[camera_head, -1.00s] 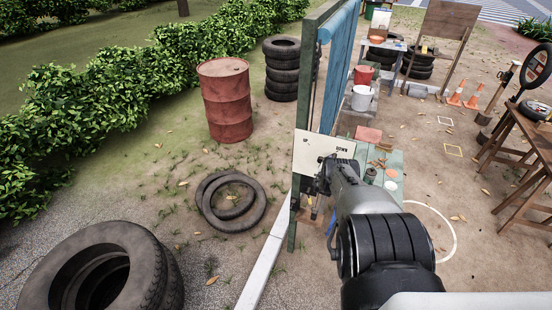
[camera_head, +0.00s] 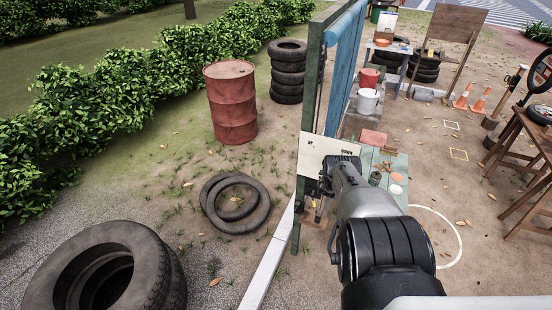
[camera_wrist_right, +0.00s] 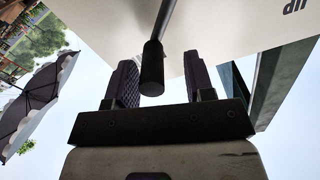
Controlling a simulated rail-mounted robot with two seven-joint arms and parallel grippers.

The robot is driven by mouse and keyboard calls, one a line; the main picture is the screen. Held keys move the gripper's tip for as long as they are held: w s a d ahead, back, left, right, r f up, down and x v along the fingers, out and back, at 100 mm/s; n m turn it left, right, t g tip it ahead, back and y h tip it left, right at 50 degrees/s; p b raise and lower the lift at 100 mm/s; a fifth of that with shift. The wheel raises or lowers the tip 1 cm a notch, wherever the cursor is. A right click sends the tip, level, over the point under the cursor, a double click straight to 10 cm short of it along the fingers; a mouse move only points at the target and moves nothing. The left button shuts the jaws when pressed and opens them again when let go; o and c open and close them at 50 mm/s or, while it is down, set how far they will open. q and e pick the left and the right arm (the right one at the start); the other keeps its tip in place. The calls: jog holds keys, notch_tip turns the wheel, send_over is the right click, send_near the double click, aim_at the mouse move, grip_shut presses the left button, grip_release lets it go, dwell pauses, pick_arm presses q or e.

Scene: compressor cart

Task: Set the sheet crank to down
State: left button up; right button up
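The sheet crank's white board (camera_head: 317,147) is fixed to the green post and carries a small mark at its left and a word at its right, partly covered by my arm. In the right wrist view the board (camera_wrist_right: 235,22) shows "UP" upside down. There the crank (camera_wrist_right: 152,70) is a thin dark rod ending in a thick black grip. My right gripper (camera_wrist_right: 159,62) is open, with one finger on each side of the grip and gaps visible. In the head view my right gripper (camera_head: 323,180) is at the board's lower part. The left gripper is not in view.
A blue sheet (camera_head: 345,62) hangs behind the green post (camera_head: 309,95). A green table (camera_head: 395,190) with small items stands right of the board.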

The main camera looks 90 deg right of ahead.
jog(key=shift+a+f, duration=0.15)
jog(key=shift+a, duration=0.05)
jog(key=shift+w+a+p, duration=0.15)
jog(key=shift+a+p, duration=0.2)
jog(key=shift+a, duration=0.25)
jog(key=v, duration=1.2)
jog(key=shift+a, duration=0.15)
